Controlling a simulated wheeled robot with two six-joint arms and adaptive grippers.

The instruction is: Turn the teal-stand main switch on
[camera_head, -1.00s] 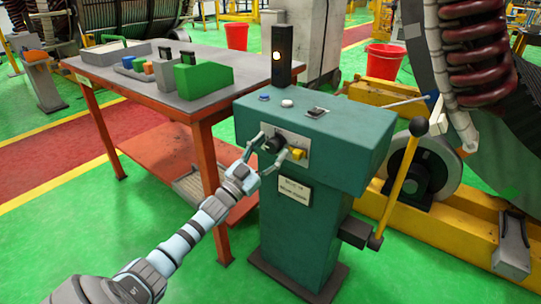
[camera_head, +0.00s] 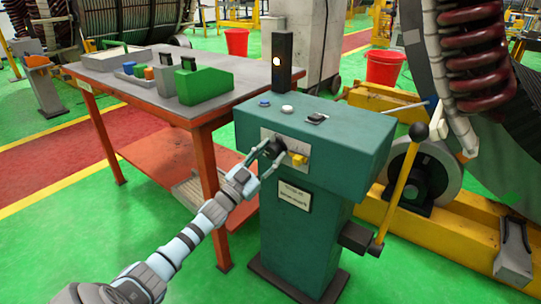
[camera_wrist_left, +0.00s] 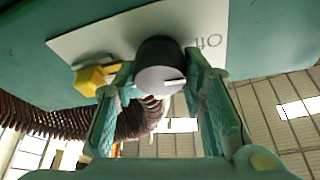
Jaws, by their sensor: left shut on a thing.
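The teal stand (camera_head: 320,140) has a white plate with a black round main switch knob (camera_head: 273,147) on its front. A yellow switch (camera_head: 298,159) sits beside the knob. My left gripper (camera_head: 267,155) reaches in from the left, its two fingers around the knob and shut on it. In the left wrist view the knob (camera_wrist_left: 158,66) lies between the fingers (camera_wrist_left: 160,100). A pale mark on its face points right. My right gripper is out of view.
An orange-framed table (camera_head: 150,70) is close behind the left arm.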

